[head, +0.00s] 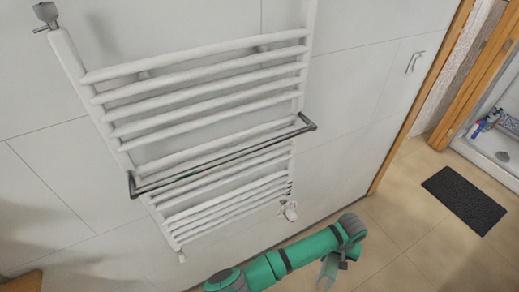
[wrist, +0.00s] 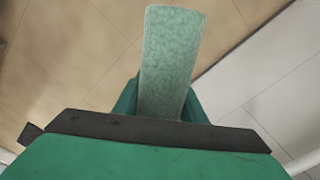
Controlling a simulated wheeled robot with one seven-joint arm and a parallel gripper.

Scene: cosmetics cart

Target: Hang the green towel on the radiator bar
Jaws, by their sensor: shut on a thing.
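The pale green towel (wrist: 168,62) is a narrow folded strip held between the two fingers of my gripper (wrist: 160,105) in the wrist view. In the head view the towel (head: 327,272) hangs below the end of my green arm, and my gripper (head: 342,262) is small and partly hidden there. The grey metal radiator bar (head: 225,157) sticks out in front of the white radiator (head: 200,85) on the wall. The bar is bare. My gripper is below and to the right of the bar, apart from it.
A valve (head: 289,210) sits at the radiator's lower right. The tiled floor is clear near my arm. A dark mat (head: 464,199) lies at the right, by a wooden door frame (head: 425,90) and a shower tray (head: 490,150).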

